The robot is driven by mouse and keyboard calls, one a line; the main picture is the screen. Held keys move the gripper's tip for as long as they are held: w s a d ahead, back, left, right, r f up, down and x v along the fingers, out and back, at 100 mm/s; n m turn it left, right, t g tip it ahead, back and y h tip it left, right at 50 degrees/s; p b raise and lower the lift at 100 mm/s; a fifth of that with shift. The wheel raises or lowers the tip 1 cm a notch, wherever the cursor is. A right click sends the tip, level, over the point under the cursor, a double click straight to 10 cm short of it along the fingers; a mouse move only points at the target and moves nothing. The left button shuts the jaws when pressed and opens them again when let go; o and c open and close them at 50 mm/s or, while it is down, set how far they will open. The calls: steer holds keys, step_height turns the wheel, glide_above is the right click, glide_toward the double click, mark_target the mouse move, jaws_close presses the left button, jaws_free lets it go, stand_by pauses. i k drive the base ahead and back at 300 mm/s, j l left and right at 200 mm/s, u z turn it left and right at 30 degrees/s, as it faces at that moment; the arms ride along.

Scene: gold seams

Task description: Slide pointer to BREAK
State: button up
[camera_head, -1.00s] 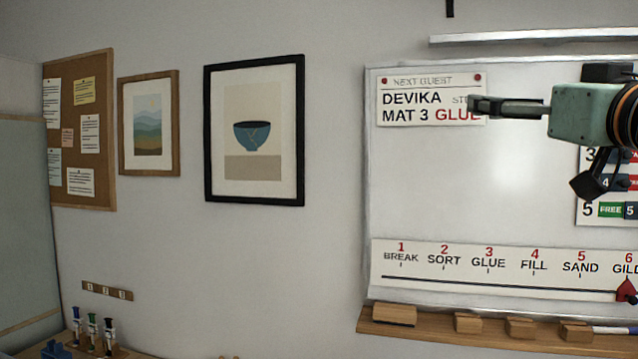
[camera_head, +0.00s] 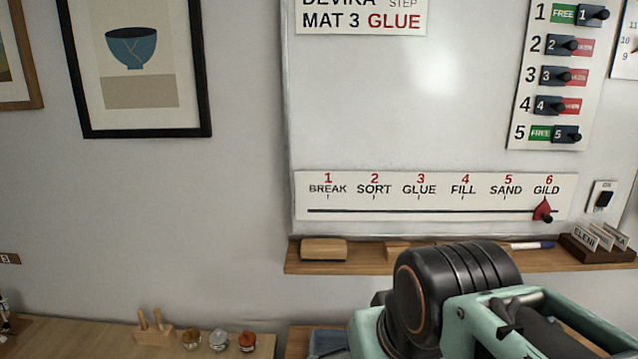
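The pointer (camera_head: 543,209) is a small red arrow-shaped slider with a dark knob. It sits at the right end of a dark horizontal track, below 6 GILD. The white label strip (camera_head: 436,203) runs along the bottom of the whiteboard. It reads BREAK, SORT, GLUE, FILL, SAND and GILD from left to right, with BREAK (camera_head: 328,188) at the far left. The track below BREAK is bare. My arm's teal and black links fill the lower right, below the strip and apart from the pointer. My gripper's fingers do not show.
A wooden ledge (camera_head: 367,262) under the board holds a wooden block (camera_head: 323,249), a marker (camera_head: 532,245) and a name-card holder (camera_head: 597,247). A switch (camera_head: 604,197) is right of the strip. Numbered sliders (camera_head: 567,75) are above. The strip's front is clear.

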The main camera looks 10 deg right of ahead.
mark_target(542, 211)
steer(key=k+l+z, duration=0.15)
steer(key=l+z, duration=0.15)
steer(key=k+l+z, duration=0.1)
steer(key=l+z, duration=0.2)
steer(key=l, duration=0.15)
steer(key=l+z, duration=0.3)
steer(key=k+l, duration=0.05)
steer(key=l, duration=0.05)
